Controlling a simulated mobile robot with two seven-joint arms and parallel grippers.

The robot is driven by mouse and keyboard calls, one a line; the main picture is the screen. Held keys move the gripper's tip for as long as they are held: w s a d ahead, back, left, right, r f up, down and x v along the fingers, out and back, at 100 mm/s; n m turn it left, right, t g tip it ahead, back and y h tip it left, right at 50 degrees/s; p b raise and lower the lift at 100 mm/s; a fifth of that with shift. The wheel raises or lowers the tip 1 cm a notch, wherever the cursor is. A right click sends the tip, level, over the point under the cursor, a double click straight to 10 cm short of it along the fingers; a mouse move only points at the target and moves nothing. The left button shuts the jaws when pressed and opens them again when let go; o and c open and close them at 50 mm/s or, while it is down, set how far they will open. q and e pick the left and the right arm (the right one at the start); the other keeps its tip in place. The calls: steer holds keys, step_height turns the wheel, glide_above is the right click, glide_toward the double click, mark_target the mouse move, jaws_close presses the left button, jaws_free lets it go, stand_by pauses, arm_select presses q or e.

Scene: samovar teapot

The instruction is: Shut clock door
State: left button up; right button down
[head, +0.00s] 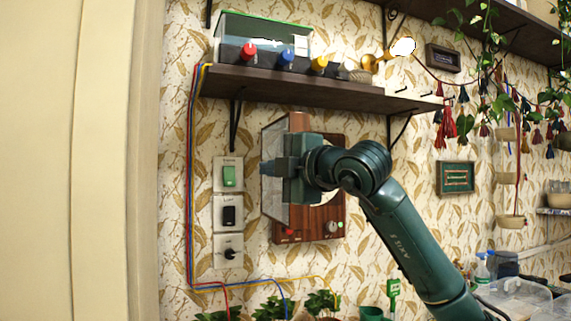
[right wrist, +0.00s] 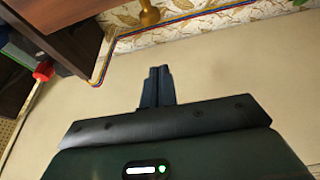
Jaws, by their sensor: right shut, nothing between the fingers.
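The clock (head: 322,218) is a wooden box on the wall below the shelf, with a pale round face mostly hidden behind my arm. Its door (head: 276,207), a framed pane, stands open, swung out at the clock's left side. My right gripper (head: 268,168) is in front of the door and overlaps it in the head view; I cannot tell whether they touch. Its fingers are shut and empty, pointing left. In the right wrist view the shut fingers (right wrist: 157,83) show against a plain pale wall, with no clock in view. My left gripper is not in view.
A dark shelf (head: 300,88) above the clock bears a box with coloured knobs (head: 262,42) and a brass piece (head: 378,60). Left of the clock are wall switches (head: 228,212) and coloured cables (head: 190,150). Potted plants (head: 272,308) stand below.

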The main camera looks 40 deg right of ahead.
steer(key=w+d, duration=0.1)
steer(key=w+d+p, duration=0.1)
steer(key=w+d, duration=0.1)
steer(key=shift+w+d, duration=0.15)
steer(key=shift+d, duration=0.1)
steer(key=shift+p, duration=0.3)
